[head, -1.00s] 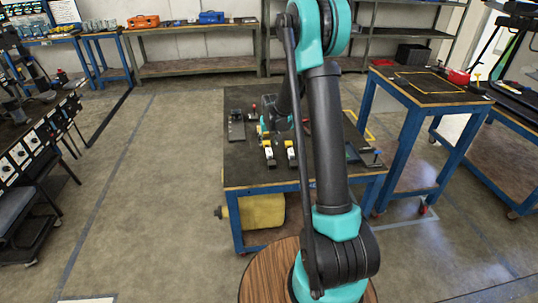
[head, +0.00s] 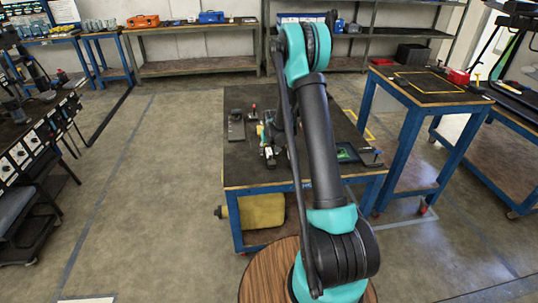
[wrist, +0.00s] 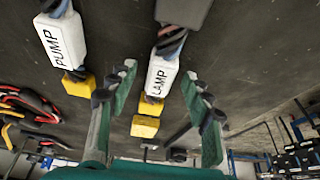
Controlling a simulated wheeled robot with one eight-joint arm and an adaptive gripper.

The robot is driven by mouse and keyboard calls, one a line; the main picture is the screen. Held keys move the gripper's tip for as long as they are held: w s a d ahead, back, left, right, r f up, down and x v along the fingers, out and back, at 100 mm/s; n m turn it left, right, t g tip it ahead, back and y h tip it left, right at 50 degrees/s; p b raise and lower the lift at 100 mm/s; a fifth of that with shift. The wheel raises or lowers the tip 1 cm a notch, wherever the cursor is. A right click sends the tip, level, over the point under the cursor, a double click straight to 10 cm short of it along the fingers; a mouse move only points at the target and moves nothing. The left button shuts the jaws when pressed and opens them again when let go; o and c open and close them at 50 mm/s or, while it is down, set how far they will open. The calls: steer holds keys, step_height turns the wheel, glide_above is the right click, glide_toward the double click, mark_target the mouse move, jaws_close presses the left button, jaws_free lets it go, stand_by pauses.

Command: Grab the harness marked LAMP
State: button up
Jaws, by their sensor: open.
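The LAMP harness (wrist: 160,78) shows in the wrist view as a white labelled sleeve with a yellow end block and dark twisted wires. My gripper (wrist: 160,84) is open, with one green finger on each side of the LAMP sleeve in the picture. I cannot tell whether the fingers touch it. The PUMP harness (wrist: 63,42), with a similar white sleeve and yellow block, lies to the left, outside the fingers. In the head view my arm and gripper largely hide the harnesses on the workbench (head: 250,172).
Red and black cables or tools (wrist: 30,108) lie left of the harnesses in the wrist view. In the head view a dark block (head: 236,126) sits at the bench's left and a green-screened device (head: 346,153) at its right. Another blue-legged table (head: 430,98) stands at right.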

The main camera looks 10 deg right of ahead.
jaws_close()
stand_by(0.3)
steer(key=shift+r, duration=0.1)
